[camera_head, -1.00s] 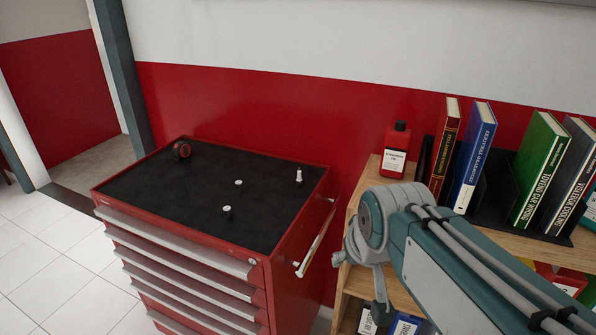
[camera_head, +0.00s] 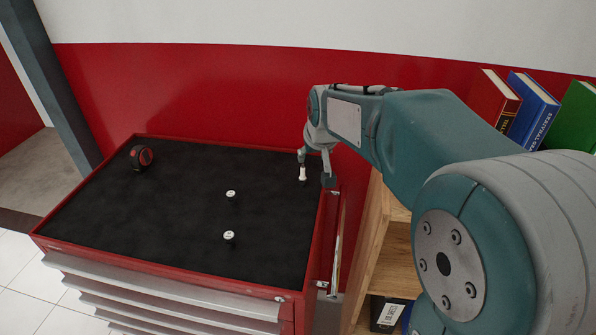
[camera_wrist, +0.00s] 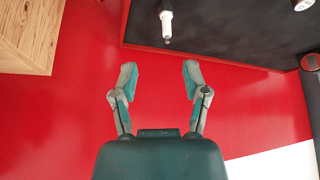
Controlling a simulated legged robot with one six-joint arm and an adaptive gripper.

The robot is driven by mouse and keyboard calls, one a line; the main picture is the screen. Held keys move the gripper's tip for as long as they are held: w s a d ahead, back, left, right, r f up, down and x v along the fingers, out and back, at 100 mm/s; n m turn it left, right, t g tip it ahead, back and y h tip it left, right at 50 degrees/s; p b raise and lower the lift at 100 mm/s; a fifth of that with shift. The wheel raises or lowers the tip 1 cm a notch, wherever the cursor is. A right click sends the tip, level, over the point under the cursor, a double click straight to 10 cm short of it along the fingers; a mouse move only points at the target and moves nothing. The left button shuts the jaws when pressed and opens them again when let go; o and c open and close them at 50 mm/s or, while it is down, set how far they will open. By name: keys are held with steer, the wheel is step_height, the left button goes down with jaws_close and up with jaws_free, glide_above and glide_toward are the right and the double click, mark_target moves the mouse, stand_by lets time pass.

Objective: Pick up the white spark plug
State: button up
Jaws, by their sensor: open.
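The white spark plug (camera_head: 302,174) stands upright near the right back corner of the black cabinet top (camera_head: 175,215). My gripper (camera_head: 314,168) is open and empty beside it at the cabinet's right edge. In the wrist view the spark plug (camera_wrist: 167,27) lies beyond my open fingertips (camera_wrist: 159,76), roughly in line with the gap between them. The fingers are apart from it there. How far the fingertips are above the top is hard to tell.
A round black-and-red object (camera_head: 141,157) sits at the back left. A red rim (camera_head: 318,240) edges the cabinet. A wooden shelf (camera_head: 385,240) with books is at right.

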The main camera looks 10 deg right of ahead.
mark_target(302, 169)
steer(key=x, duration=0.5)
steer(key=shift+w+d+f, duration=0.25)
steer(key=shift+w+d, duration=0.05)
steer(key=shift+w, duration=0.05)
steer(key=w+f, duration=0.1)
steer(key=w+a+f, duration=0.2)
steer(key=f, duration=0.1)
steer(key=shift+a+f, duration=0.1)
steer(key=shift+f, duration=0.15)
steer(key=shift+d, duration=0.45)
steer(key=shift+c, duration=1.2)
steer(key=c, duration=0.5)
steer(key=shift+a, duration=0.25)
jaws_close()
